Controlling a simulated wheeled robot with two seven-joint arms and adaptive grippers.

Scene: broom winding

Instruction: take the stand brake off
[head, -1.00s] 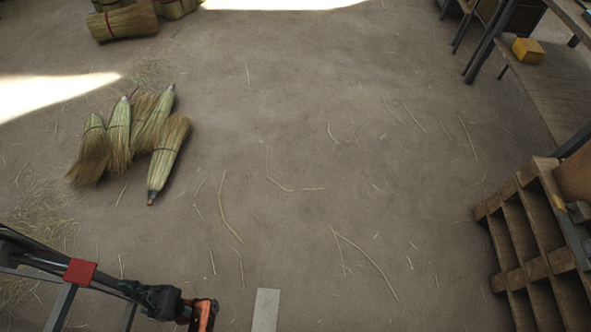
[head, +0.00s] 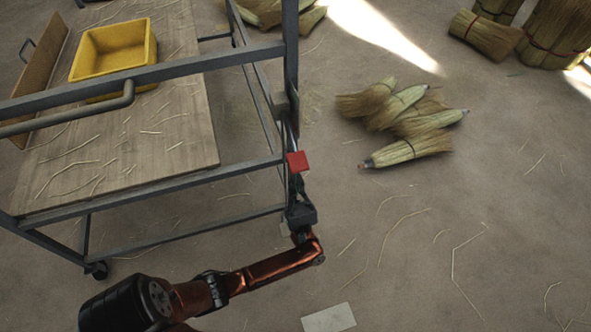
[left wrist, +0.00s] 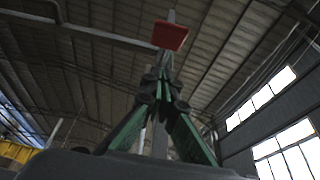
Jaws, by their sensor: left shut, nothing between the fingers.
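The stand (head: 240,172) is a grey metal frame on casters with a wooden board, at the left of the head view. A small red block (head: 298,162), which looks like the brake's handle, sits at its near right corner post. My left gripper (head: 296,184) points up at this block from just below it in the picture, shut and empty. In the left wrist view the shut fingers (left wrist: 163,82) meet just under the red block (left wrist: 170,36), with a narrow gap in the picture. I cannot tell whether they touch it. My right gripper is out of view.
A yellow bin (head: 112,54) and loose straws lie on the stand's board (head: 150,150). Several brooms (head: 410,150) lie on the floor to the right, with more bundles (head: 485,35) behind. A pale plate (head: 328,318) lies on the floor. The floor at right is mostly clear.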

